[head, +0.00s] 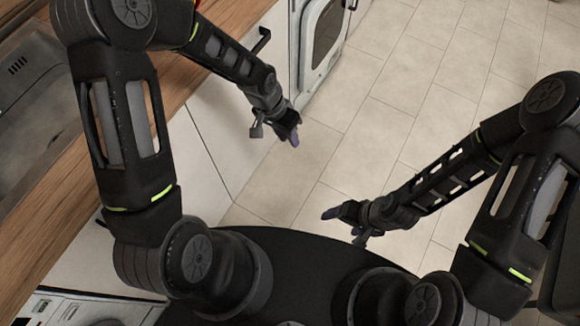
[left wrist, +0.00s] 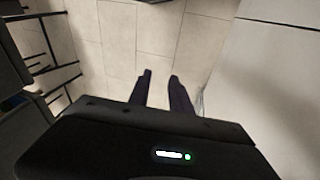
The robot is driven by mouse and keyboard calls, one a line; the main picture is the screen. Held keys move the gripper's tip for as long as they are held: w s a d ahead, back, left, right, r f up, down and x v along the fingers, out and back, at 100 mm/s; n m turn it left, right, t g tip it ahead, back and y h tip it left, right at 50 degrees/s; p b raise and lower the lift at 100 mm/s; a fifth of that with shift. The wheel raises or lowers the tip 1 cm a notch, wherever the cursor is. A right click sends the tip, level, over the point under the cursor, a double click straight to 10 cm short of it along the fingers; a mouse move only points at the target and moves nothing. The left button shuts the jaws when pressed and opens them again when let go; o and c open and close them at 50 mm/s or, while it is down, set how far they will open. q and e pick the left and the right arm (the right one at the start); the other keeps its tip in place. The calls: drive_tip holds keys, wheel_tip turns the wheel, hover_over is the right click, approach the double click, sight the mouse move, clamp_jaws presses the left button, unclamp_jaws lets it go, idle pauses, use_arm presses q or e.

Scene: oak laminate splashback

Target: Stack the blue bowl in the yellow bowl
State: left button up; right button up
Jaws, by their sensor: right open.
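Neither the blue bowl nor the yellow bowl shows in any view. My left gripper (head: 292,136) hangs over the tiled floor in the head view, beside the white cabinet fronts. In the left wrist view its two dark fingers (left wrist: 160,76) stand apart with only floor between them, so it is open and empty. My right gripper (head: 332,213) is over the floor in front of my base in the head view. It is open, and nothing shows in it.
A wooden counter (head: 60,222) with a metal sink (head: 45,120) runs along the left, above white cabinets (head: 205,150). A white appliance with a round door (head: 325,35) stands at the top. Tiled floor (head: 400,100) is clear. Dark rack-like bars (left wrist: 45,50) show in the left wrist view.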

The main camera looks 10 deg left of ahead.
use_arm(q)
drive_tip(key=s+d+f+n, duration=0.2)
drive_tip(key=s+f, duration=0.3)
drive_tip(key=s, duration=0.3)
drive_tip(key=s+d+f+n+h, duration=0.1)
drive_tip(key=s+f+n, duration=0.3)
drive_tip(key=s, duration=0.4)
drive_tip(key=shift+s+d+f, duration=0.4)
drive_tip(key=shift+d+f, duration=0.35)
